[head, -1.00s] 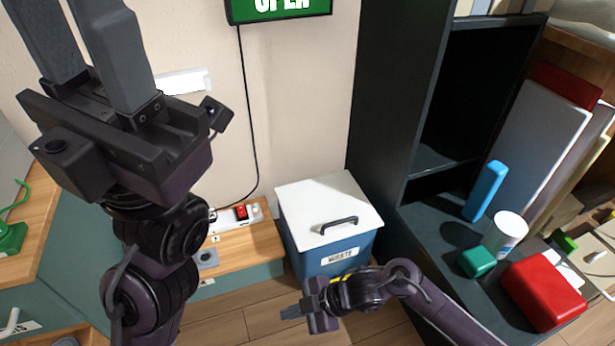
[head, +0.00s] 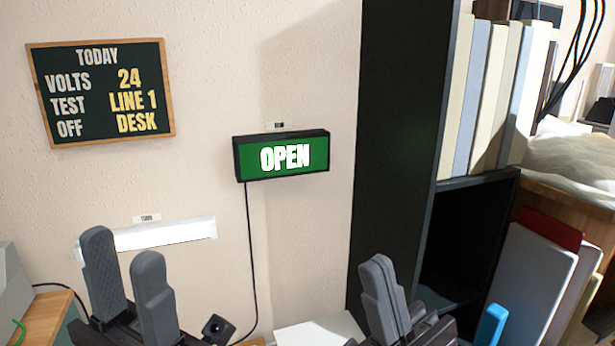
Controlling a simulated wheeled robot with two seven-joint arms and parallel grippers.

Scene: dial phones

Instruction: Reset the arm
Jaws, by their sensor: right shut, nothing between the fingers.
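My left gripper (head: 124,258) is at the bottom left of the head view, pointing up. Its two grey fingers stand apart with nothing between them. My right gripper (head: 380,272) is at the bottom, right of centre, also pointing up. Its fingers are pressed together and empty, and it shows in front of the dark shelf unit. Most of both arms is below the picture's edge and hidden.
A dark shelf unit (head: 398,120) with binders (head: 490,95) stands at the right. A white bin lid (head: 318,332) shows at the bottom. A green OPEN sign (head: 284,156) and a notice board (head: 100,92) hang on the wall.

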